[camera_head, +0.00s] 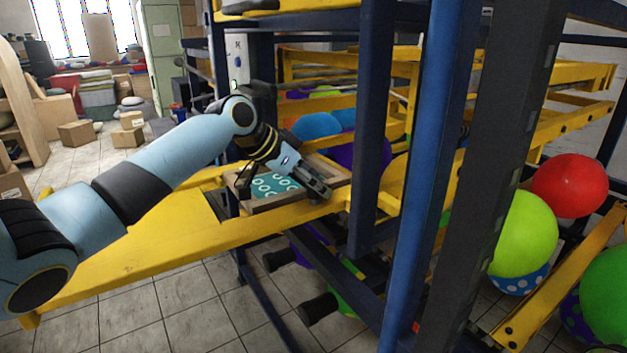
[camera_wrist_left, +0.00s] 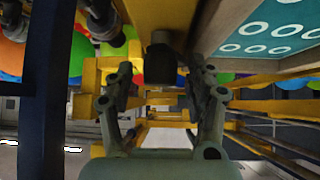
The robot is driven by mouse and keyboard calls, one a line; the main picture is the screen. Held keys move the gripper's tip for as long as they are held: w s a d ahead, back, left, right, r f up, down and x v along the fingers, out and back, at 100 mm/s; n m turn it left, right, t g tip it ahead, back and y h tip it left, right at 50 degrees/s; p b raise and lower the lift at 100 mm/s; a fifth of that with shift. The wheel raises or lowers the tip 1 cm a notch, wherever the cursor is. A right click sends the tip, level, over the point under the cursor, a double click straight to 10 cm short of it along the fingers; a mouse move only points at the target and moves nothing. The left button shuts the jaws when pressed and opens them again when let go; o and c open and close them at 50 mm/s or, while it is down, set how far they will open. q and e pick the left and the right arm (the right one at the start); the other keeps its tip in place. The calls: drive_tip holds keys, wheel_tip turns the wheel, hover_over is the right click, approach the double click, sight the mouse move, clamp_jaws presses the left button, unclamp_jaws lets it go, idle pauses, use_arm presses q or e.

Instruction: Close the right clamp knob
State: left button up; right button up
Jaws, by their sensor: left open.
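A dark, blunt-ended knob (camera_wrist_left: 160,62) shows in the left wrist view, below the yellow beam and beside the wooden screen frame. My left gripper (camera_wrist_left: 159,78) is open, with one finger on each side of this knob in the picture. I cannot tell whether the fingers touch it. In the head view my left gripper (camera_head: 318,187) is at the right part of the screen frame (camera_head: 255,208), and the knob cannot be made out there. The frame holds a teal mesh with white rings (camera_head: 272,187). My right gripper is not in view.
Dark blue posts (camera_head: 374,130) and a grey column (camera_head: 490,180) stand close to the right of my gripper. A yellow beam (camera_head: 150,240) runs under the frame. Black handles (camera_head: 318,308) stick out below. Balloons, including a red one (camera_head: 570,185), lie at the right.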

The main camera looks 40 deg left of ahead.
use_arm(q)
clamp_jaws()
drive_tip(key=shift+d+r+n+y+p, duration=0.15)
drive_tip(key=shift+n+y+p, duration=0.35)
drive_tip(key=shift+n+p, duration=0.45)
drive_tip(key=shift+n+t+y+p, duration=0.4)
drive_tip(key=shift+n+y+p, duration=0.2)
drive_tip(key=shift+p, duration=0.2)
drive_tip(key=n+y, duration=0.2)
drive_tip(key=shift+n, duration=0.35)
drive_tip(key=n+g+y, duration=0.1)
drive_tip(key=n+y, duration=0.3)
drive_tip(key=n, duration=0.2)
drive_tip(key=shift+y, duration=0.4)
drive_tip(key=shift+n, duration=0.3)
unclamp_jaws()
